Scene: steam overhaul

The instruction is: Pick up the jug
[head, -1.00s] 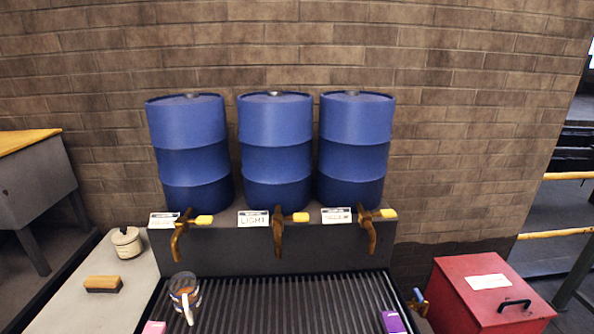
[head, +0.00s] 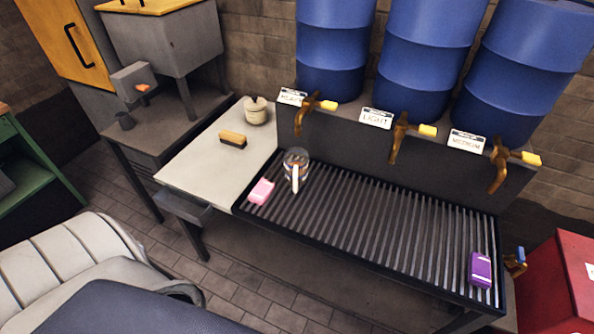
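The jug (head: 298,160) stands upright on the ribbed dark drain tray (head: 362,222), near its left end, below the leftmost tap. It looks clear with a brownish band and a pale handle (head: 295,180) facing the front. A pink block (head: 261,191) lies just to its front left. Neither of my grippers shows in the head view.
Three blue barrels (head: 425,62) stand behind the tray, with brass taps (head: 397,140) hanging over its back edge. A brush (head: 233,140) and a small pot (head: 256,111) sit on the pale counter (head: 192,160). A purple block (head: 480,270) lies at the tray's right end. A padded seat (head: 62,262) stands at front left.

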